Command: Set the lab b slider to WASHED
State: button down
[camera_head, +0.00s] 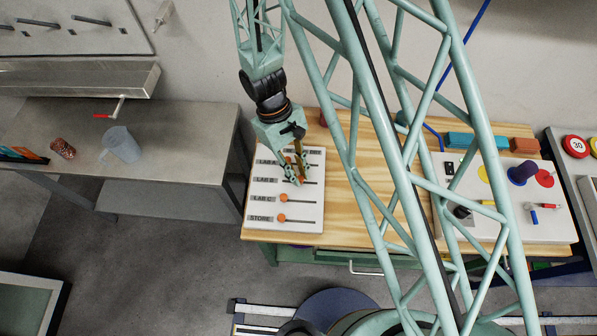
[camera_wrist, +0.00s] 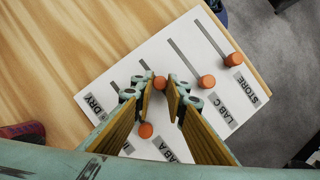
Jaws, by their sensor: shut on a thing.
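A white slider board (camera_head: 262,220) lies on the wooden bench, with rows labelled LAB A, LAB B, LAB C and STORE. My gripper (camera_head: 297,181) reaches down over the LAB B row. In the wrist view its two fingers (camera_wrist: 158,84) close around an orange knob (camera_wrist: 160,82), the lab b slider, roughly midway along its slot. The lab a knob (camera_wrist: 145,130) shows between the fingers, nearer the camera. The LAB C knob (camera_wrist: 206,81) and STORE knob (camera_wrist: 233,59) stand near their row labels.
A second panel (camera_head: 490,225) with coloured pieces stands on the bench at right, with teal and orange blocks (camera_head: 475,141) behind it. A steel table (camera_head: 190,140) with a clear beaker (camera_head: 121,144) stands at left. Bare wood surrounds the slider board.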

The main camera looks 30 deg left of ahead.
jog(key=shift+a, duration=0.1)
jog(key=c, duration=2.6)
grip_release()
jog(key=shift+o, duration=0.2)
jog(key=shift+r, duration=0.15)
jog(key=v, duration=1.1)
jog(key=shift+r, duration=0.35)
